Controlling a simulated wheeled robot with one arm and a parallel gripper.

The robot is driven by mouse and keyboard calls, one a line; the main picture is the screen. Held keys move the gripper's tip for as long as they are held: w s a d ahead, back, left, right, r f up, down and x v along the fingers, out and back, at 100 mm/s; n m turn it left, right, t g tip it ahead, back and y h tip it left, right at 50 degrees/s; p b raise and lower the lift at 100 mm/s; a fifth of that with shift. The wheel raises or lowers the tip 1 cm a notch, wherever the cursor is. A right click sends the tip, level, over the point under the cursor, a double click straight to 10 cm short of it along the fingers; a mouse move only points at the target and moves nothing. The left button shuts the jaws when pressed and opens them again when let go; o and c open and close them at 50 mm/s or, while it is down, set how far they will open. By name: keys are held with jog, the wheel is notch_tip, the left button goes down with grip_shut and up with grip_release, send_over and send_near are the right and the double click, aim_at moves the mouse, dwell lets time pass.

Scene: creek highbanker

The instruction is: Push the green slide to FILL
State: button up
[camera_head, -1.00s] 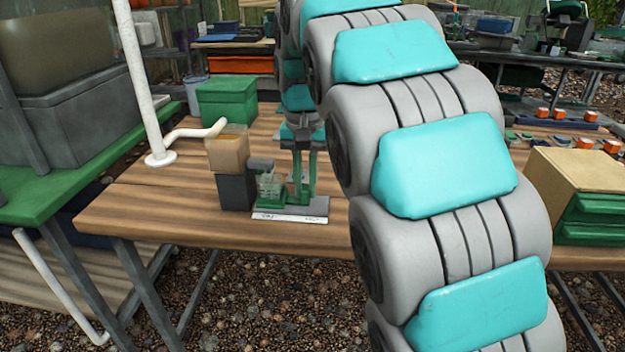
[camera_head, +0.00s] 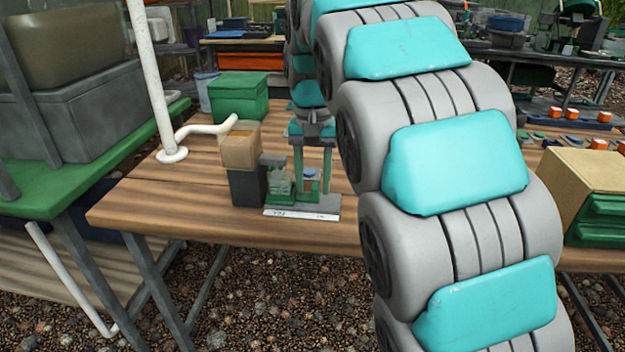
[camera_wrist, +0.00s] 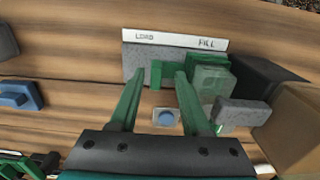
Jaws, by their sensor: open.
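The fixture is a small grey base with a white strip (camera_wrist: 175,40) marked LOAD on the left and FILL on the right in the wrist view. The strip also shows in the head view (camera_head: 300,214). A green slide block (camera_wrist: 160,74) sits by the strip, near the middle. A translucent green cup-like part (camera_wrist: 210,78) stands to its right, on the FILL side. My gripper (camera_wrist: 159,72) is open, its two green fingers pointing down over the fixture. The slide block shows between the fingertips; contact cannot be told. In the head view my gripper (camera_head: 313,180) stands over the base.
A tan box on a dark block (camera_head: 240,147) stands beside the fixture, with a white pipe (camera_head: 205,131) behind. A green box (camera_head: 238,95) is farther back. The table's front edge is close.

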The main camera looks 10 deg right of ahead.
jog(key=shift+r+p, duration=0.6)
jog(key=shift+r, duration=3.3)
jog(key=s+d+f+n, duration=0.1)
jog(key=s+f, duration=0.6)
jog(key=s, duration=0.3)
jog(key=s+d+f+n+g, duration=0.1)
jog(key=s+f, duration=0.6)
jog(key=s, duration=0.4)
jog(key=s+d+f+n, duration=0.1)
jog(key=s+d+f, duration=0.1)
jog(key=s+f, duration=0.5)
jog(key=s, duration=0.3)
jog(key=shift+s+f+n+g, duration=0.3)
jog(key=shift+s+g, duration=0.05)
jog(key=shift+g, duration=0.05)
jog(key=shift+d, duration=0.1)
